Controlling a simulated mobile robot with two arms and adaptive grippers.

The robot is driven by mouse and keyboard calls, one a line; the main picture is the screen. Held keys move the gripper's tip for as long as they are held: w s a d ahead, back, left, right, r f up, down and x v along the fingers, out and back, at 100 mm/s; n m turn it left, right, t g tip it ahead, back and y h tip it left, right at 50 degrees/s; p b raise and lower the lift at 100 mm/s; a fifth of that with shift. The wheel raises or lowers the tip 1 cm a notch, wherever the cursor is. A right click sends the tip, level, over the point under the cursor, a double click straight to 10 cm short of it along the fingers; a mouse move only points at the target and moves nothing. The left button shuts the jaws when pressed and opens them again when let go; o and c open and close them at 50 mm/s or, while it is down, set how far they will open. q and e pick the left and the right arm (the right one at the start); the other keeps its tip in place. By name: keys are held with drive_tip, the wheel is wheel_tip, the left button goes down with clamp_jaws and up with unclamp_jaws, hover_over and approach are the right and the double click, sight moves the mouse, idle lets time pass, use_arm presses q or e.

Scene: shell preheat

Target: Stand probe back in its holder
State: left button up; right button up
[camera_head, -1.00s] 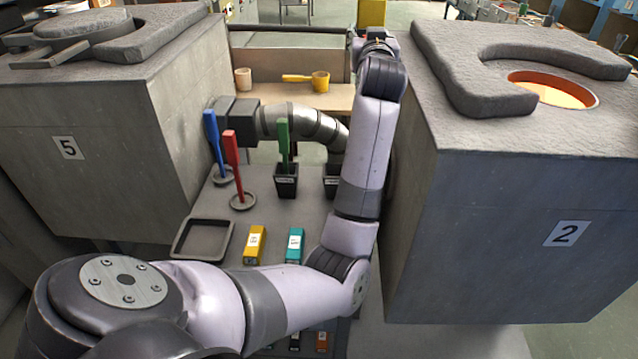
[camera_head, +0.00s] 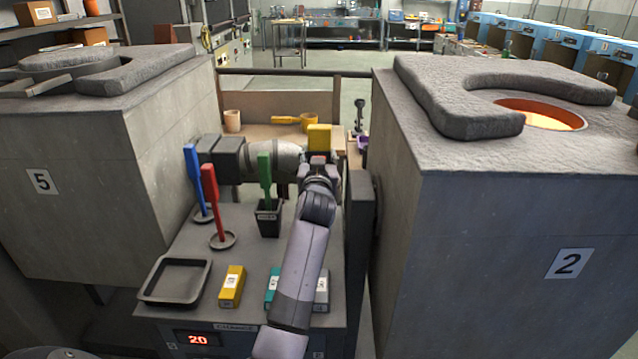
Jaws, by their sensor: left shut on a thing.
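My left arm rises from the bottom of the head view. Its gripper (camera_head: 318,159) is shut on a yellow block-shaped piece (camera_head: 319,137), which shows above the fingers; it may be the probe's handle. The rest of the held thing is hidden. A black, labelled square holder (camera_head: 268,219) stands on the grey bench with a green paddle-like tool (camera_head: 264,177) upright in it. The area right of that holder is covered by my arm. My right gripper is not in view.
Blue (camera_head: 194,178) and red (camera_head: 211,198) tools stand in round bases. A tray (camera_head: 175,281) and yellow (camera_head: 231,287) and teal (camera_head: 272,287) boxes lie in front. Furnace blocks 5 (camera_head: 90,190) and 2 (camera_head: 490,230) flank the bench. A yellow ladle (camera_head: 308,122) lies behind.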

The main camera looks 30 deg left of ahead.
use_arm(q)
wheel_tip(320, 180, down, 7)
drive_tip(key=shift+r, duration=0.2)
drive_tip(key=shift+f, duration=0.25)
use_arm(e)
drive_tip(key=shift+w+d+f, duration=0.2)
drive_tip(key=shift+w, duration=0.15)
use_arm(q)
drive_tip(key=shift+f+b, duration=0.1)
drive_tip(key=shift+b, duration=0.25)
drive_tip(key=o, duration=1.1)
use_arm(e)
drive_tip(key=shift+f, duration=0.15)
use_arm(q)
drive_tip(key=shift+o, duration=0.2)
drive_tip(key=shift+r+p, duration=0.25)
drive_tip(key=shift+p, duration=0.05)
drive_tip(key=b+v, duration=0.1)
drive_tip(key=v, duration=0.6)
drive_tip(key=shift+s+d+f, duration=0.15)
drive_tip(key=shift+s+d, duration=0.05)
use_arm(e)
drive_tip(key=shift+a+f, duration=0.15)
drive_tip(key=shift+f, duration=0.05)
